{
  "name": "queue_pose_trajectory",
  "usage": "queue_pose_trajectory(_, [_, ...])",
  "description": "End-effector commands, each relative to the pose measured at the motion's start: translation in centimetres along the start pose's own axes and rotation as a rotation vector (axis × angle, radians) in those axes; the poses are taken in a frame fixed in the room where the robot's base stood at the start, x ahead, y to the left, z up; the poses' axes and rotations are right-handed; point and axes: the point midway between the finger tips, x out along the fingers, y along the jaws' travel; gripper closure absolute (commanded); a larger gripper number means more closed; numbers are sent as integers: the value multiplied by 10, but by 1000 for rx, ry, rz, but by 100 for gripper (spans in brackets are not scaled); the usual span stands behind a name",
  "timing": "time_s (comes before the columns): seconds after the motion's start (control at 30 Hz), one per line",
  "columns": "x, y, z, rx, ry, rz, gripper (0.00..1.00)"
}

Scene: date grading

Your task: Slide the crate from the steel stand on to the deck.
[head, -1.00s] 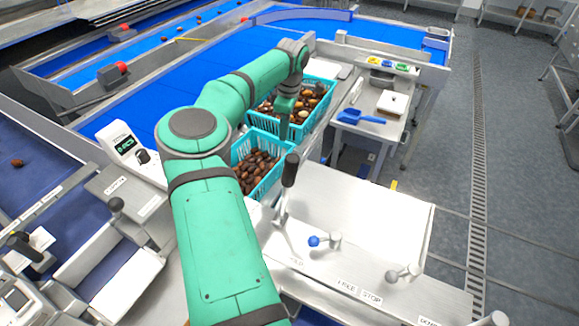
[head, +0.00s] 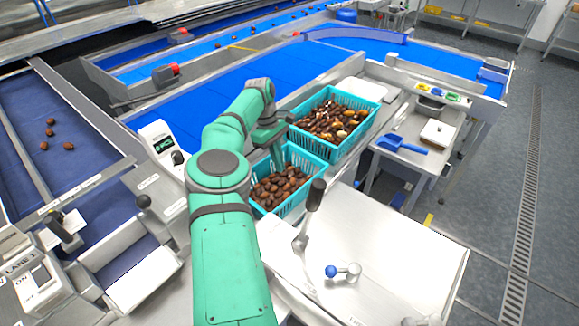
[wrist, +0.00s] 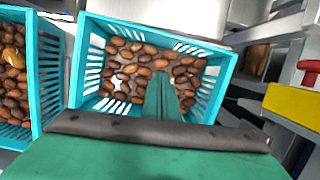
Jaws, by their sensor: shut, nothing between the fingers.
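Two turquoise slatted crates hold dates. The near crate (head: 318,207) holds brown dates and stands beside the pale steel surface in front of it. The far crate (head: 318,144) holds mixed brown and yellowish dates and stands just behind it. My gripper (head: 278,152) hangs at the back left of the near crate, close to the gap between the crates. In the wrist view my gripper (wrist: 163,95) is shut and empty, in front of the near crate (wrist: 78,75); the far crate (wrist: 50,75) is at the left. I cannot tell whether the fingers touch a crate. The crates' undersides are hidden.
A blue belt (head: 210,95) runs behind my arm. A side table with a blue scoop (head: 400,144) stands at the right. Open floor lies beyond.

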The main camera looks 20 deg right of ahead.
Motion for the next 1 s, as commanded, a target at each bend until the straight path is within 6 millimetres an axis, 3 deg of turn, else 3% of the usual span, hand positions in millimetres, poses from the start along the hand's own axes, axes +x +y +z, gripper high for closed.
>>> queue_pose_trajectory(0.4, [80, -1, 0, -1, -2, -3, 100])
queue_pose_trajectory(0.8, [86, 0, 33, 3, 1, -2, 100])
queue_pose_trajectory(1.0, [88, 1, 40, 2, 1, -1, 100])
